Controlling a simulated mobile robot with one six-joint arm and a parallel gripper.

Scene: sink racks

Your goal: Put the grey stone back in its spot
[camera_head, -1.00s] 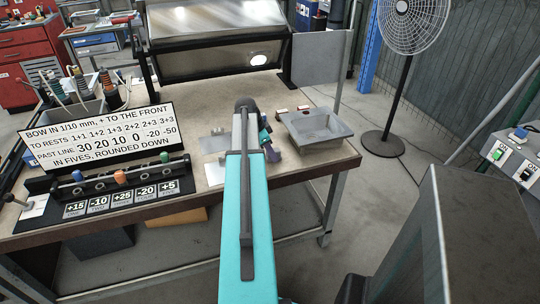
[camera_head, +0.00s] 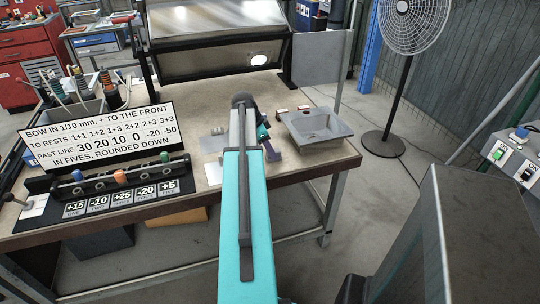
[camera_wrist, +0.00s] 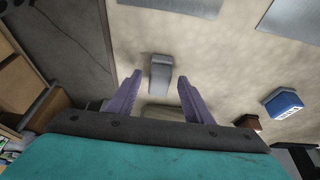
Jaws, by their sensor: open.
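A small grey block (camera_wrist: 160,74), which looks like the grey stone, lies on the bench top in the wrist view. My gripper (camera_wrist: 160,80) is open, with one purple finger on each side of the block in the picture and a gap at both sides. I cannot tell how far above the bench the fingertips are. In the head view my arm hides most of the gripper; a purple finger (camera_head: 273,153) shows right of it. I cannot tell which spot is the stone's own.
A blue labelled block (camera_wrist: 284,103) and a reddish-brown piece (camera_wrist: 248,122) lie right in the wrist view. A grey basin (camera_head: 345,131) stands at the bench's right end. A rack with coloured knobs and number labels (camera_head: 123,197) and a sign (camera_head: 102,134) stand left.

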